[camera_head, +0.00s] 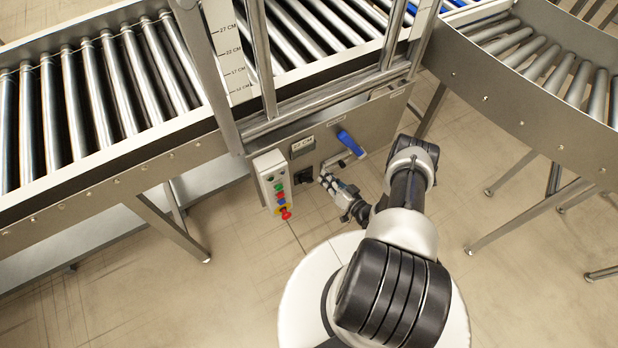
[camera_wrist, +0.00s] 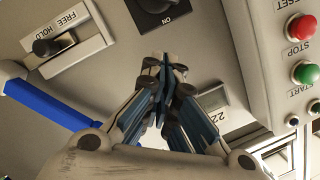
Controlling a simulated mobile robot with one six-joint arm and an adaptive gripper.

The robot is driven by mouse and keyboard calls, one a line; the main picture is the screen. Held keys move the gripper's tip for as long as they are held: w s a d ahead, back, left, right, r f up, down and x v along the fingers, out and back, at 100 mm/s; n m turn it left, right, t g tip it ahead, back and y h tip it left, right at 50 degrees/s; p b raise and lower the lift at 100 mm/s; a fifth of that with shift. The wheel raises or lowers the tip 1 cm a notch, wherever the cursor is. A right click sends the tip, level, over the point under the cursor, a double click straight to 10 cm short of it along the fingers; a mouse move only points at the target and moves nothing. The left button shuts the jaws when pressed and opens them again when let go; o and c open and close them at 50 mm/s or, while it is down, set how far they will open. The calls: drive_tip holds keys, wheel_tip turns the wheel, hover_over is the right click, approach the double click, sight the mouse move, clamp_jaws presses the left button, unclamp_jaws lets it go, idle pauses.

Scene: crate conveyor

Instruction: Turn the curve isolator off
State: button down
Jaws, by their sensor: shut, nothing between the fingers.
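In the head view my gripper (camera_head: 328,181) is just right of the switch. Whether the tips touch the panel, I cannot tell. The knob's full shape is cut off.
A button box (camera_head: 271,183) with a red mushroom button (camera_head: 286,213) stands left of the switch. A blue crank handle (camera_head: 350,143) sits above right. A FREE/HOLD lever (camera_wrist: 46,47) and STOP and START buttons flank the switch. A height display (camera_head: 303,146) is above it.

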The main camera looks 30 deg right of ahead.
sight(304, 171)
drive_tip(key=b+x, duration=0.1)
drive_tip(key=x, duration=0.5)
drive_tip(key=shift+f+b, duration=0.1)
drive_tip(key=shift+b, duration=0.25)
drive_tip(key=shift+s+a+f+b, duration=0.1)
drive_tip(key=shift+a+f+b, duration=0.2)
drive_tip(key=shift+f, duration=0.2)
drive_tip(key=shift+s+a+f+b, duration=0.15)
drive_tip(key=shift+a+f, duration=0.3)
drive_tip(key=shift+f, duration=0.1)
drive_tip(key=shift+a+f, duration=0.4)
drive_tip(key=shift+f, duration=0.05)
drive_tip(key=shift+a+r, duration=0.1)
drive_tip(key=shift+a, duration=0.05)
